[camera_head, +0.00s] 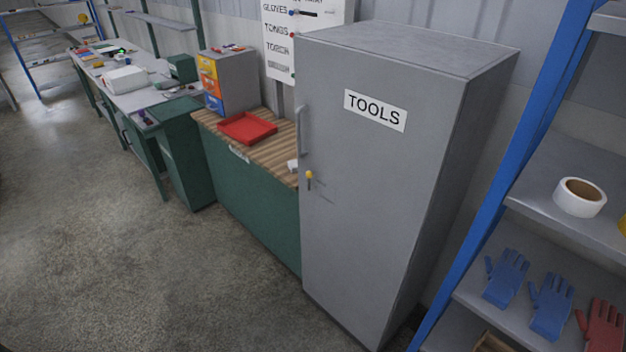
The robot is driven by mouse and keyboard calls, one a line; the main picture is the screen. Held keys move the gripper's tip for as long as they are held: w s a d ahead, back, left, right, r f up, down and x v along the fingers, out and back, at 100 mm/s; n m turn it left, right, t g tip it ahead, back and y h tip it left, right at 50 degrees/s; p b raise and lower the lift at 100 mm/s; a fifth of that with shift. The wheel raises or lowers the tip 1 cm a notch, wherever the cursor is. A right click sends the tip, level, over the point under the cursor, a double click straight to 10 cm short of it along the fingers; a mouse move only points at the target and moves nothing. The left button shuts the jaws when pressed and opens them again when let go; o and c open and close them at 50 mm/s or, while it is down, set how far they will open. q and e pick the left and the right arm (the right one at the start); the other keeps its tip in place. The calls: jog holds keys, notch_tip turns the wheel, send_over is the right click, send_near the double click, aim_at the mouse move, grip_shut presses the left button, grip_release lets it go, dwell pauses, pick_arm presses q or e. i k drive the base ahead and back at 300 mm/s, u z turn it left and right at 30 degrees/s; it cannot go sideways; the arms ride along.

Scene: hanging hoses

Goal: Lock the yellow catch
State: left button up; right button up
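The yellow catch (309,175) is a small yellow knob on the front of the grey tool cabinet (385,160), near the left edge of its door. It sits below the vertical door handle (303,131). The knob shows above a short stem; whether it is locked is too small to tell. The cabinet door, with a "TOOLS" label (375,110), looks closed. Neither of my grippers is in view.
A green workbench (250,200) with a wooden top and a red tray (247,128) stands left of the cabinet. A blue-framed shelf (500,150) with a tape roll (579,197) and gloves (507,278) stands right. The concrete floor (150,270) at front left is clear.

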aim_at(309, 174)
jog(key=z, duration=0.35)
jog(key=i, duration=0.95)
jog(key=z, duration=0.4)
